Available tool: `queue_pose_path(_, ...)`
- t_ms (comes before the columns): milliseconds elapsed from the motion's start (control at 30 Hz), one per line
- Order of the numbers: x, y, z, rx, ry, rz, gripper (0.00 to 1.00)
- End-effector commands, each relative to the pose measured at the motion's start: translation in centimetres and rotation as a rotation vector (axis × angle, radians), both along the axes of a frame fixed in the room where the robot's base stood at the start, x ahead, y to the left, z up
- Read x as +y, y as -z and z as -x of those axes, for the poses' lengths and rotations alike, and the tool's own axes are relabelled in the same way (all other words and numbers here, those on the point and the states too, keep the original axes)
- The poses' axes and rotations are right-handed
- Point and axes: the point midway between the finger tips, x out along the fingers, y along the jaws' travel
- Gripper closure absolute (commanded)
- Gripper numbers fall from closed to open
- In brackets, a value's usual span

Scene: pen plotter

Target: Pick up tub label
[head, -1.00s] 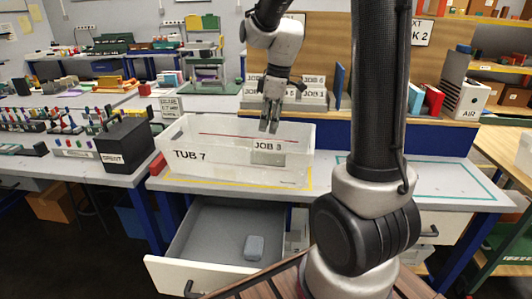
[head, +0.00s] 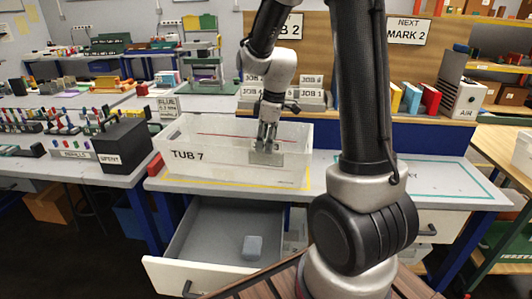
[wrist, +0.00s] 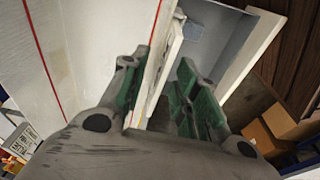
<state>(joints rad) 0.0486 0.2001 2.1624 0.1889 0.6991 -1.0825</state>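The tub label (head: 266,159) is a grey plate marked JOB 3 at the front wall of the clear tub marked TUB 7 (head: 205,168). My gripper (head: 266,146) is lowered over the label's top and hides part of its lettering. In the wrist view my gripper (wrist: 163,65) is open, its green-padded fingers apart. A thin white upright piece (wrist: 166,66), seen nearly edge-on, stands between them; it looks like the label at the tub wall. I cannot tell whether either finger touches it.
An open drawer (head: 215,232) below the tub holds a small grey-blue block (head: 252,246). A dark box (head: 122,145) stands left of the tub. A teal-outlined area (head: 425,178) on the bench at right is clear. A rack of job labels (head: 312,93) stands behind.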

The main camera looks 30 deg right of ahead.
Motion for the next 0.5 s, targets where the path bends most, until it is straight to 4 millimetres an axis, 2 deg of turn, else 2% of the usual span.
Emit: queue_pose_path(500, 0.0, 0.38, 0.0, 0.0, 0.0, 0.0, 0.7)
